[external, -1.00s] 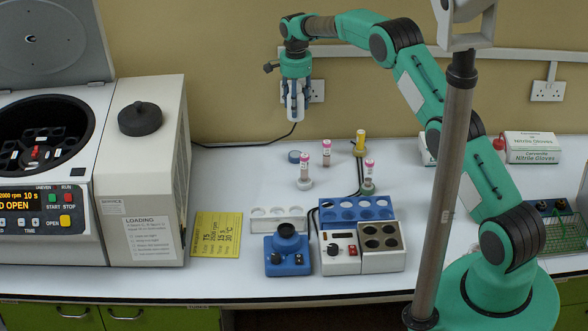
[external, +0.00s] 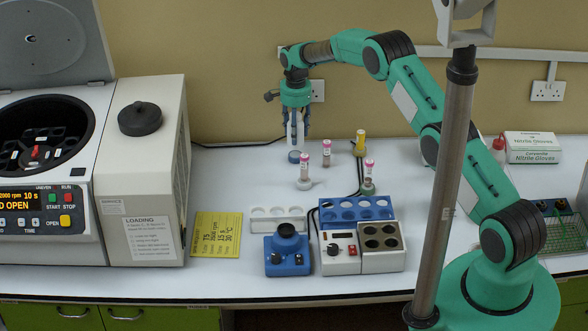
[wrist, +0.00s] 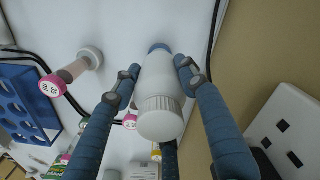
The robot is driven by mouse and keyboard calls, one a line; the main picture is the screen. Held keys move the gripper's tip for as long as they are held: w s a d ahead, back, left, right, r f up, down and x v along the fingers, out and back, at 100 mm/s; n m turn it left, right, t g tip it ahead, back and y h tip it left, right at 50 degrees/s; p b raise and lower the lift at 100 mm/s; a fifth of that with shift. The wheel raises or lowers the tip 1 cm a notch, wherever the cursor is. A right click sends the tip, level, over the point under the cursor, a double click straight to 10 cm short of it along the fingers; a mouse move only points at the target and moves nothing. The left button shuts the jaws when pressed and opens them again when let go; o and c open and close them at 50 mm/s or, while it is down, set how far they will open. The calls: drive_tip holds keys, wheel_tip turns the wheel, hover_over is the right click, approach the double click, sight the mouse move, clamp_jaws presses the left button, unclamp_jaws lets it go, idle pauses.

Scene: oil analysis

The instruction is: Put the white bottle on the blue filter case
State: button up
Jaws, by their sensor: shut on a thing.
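The white bottle (external: 295,131) is upright in my gripper (external: 297,138) near the back wall. In the wrist view the bottle (wrist: 160,100) has its ribbed white cap towards the camera, between my two blue fingers (wrist: 158,70). My gripper is shut on it. The blue filter case (external: 294,157) is a small round disc on the bench, directly below the bottle in the external view. In the wrist view only a blue edge (wrist: 159,47) shows past the bottle's far end. Whether the bottle touches the case, I cannot tell.
Capped sample tubes (external: 304,173) stand on small bases to the right and front of the case. A blue rack (external: 357,208) and a white rack (external: 278,217) are nearer the front. A black cable and a wall socket (wrist: 287,135) are close by.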

drive_tip(key=shift+f, duration=1.9)
drive_tip(key=shift+f, duration=0.15)
drive_tip(key=o, duration=0.9)
drive_tip(key=shift+o, duration=0.2)
wheel_tip(320, 180, up, 12)
drive_tip(key=shift+r+b, duration=0.1)
drive_tip(key=shift+b, duration=0.3)
drive_tip(key=shift+r, duration=0.1)
